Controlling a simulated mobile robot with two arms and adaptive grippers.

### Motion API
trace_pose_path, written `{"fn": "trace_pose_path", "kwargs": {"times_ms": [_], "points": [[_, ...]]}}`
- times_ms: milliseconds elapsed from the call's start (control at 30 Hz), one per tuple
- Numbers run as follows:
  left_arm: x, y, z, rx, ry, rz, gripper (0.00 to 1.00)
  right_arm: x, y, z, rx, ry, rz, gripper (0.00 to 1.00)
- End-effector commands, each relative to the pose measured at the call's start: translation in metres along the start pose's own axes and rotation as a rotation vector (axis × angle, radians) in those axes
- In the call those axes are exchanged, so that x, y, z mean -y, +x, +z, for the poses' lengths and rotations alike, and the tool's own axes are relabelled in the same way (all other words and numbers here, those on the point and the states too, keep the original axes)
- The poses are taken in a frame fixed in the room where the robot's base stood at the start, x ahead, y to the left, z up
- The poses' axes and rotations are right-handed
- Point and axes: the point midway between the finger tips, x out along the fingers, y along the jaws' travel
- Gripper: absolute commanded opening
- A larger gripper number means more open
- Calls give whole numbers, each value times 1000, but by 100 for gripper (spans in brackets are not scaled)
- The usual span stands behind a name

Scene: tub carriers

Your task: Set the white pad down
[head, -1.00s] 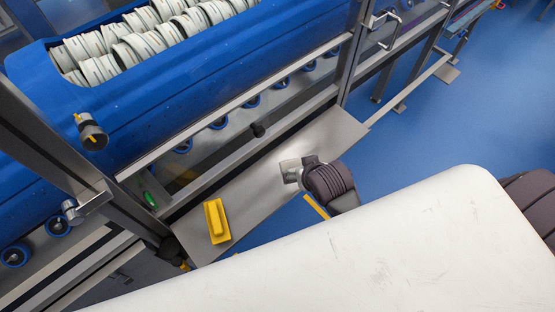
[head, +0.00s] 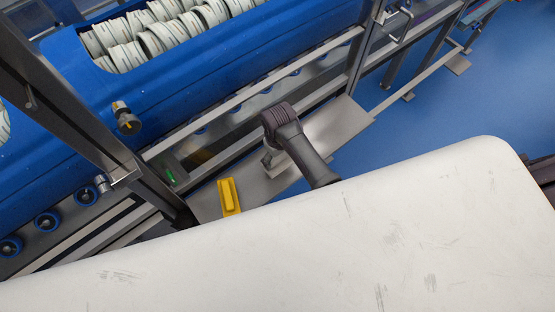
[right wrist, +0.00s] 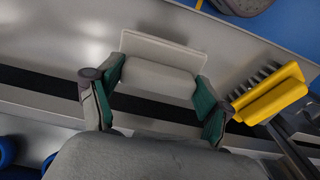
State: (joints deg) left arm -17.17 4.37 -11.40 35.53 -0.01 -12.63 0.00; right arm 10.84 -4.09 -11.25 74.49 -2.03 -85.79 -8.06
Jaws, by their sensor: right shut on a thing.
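The white pad (right wrist: 162,48) is a pale flat plate with a grey block-shaped grip on it, seen in the right wrist view. My right gripper (right wrist: 157,82) is shut on this grip, with one green-lined finger at each side. In the head view, my right gripper (head: 270,160) is over the grey metal shelf (head: 340,122), and my arm largely hides the pad. I cannot tell whether the pad touches the shelf. My left gripper is out of view.
A yellow brush (head: 229,197) with dark bristles lies on the shelf, left of my right gripper. Behind the shelf are a metal frame post (head: 150,190) and a blue tub (head: 190,75) full of pale rings. Bare shelf shows to the right.

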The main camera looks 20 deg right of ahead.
Motion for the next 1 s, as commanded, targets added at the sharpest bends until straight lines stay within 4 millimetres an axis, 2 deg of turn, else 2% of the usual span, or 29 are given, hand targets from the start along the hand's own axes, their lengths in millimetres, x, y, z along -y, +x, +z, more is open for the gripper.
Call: {"fn": "trace_pose_path", "kwargs": {"times_ms": [167, 400, 467, 500, 667, 700, 800, 1000], "points": [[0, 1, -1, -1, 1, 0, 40, -1, 8, -9, 0, 0, -1, 51], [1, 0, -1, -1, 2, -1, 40, -1, 41, -8, 3, 1, -1, 51], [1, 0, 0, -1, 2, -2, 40, -1, 44, -8, 0, 1, 0, 51], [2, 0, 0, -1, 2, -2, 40, -1, 45, -8, 0, 1, 0, 46], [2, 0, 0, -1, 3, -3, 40, -1, 46, -8, 1, 1, 0, 46], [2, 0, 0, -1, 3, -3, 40, -1, 46, -7, 1, 1, 0, 83], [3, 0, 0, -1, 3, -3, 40, -1, 46, -7, 2, 1, 0, 100], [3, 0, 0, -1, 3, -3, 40, -1, 46, -8, 1, 1, 0, 100]]}}
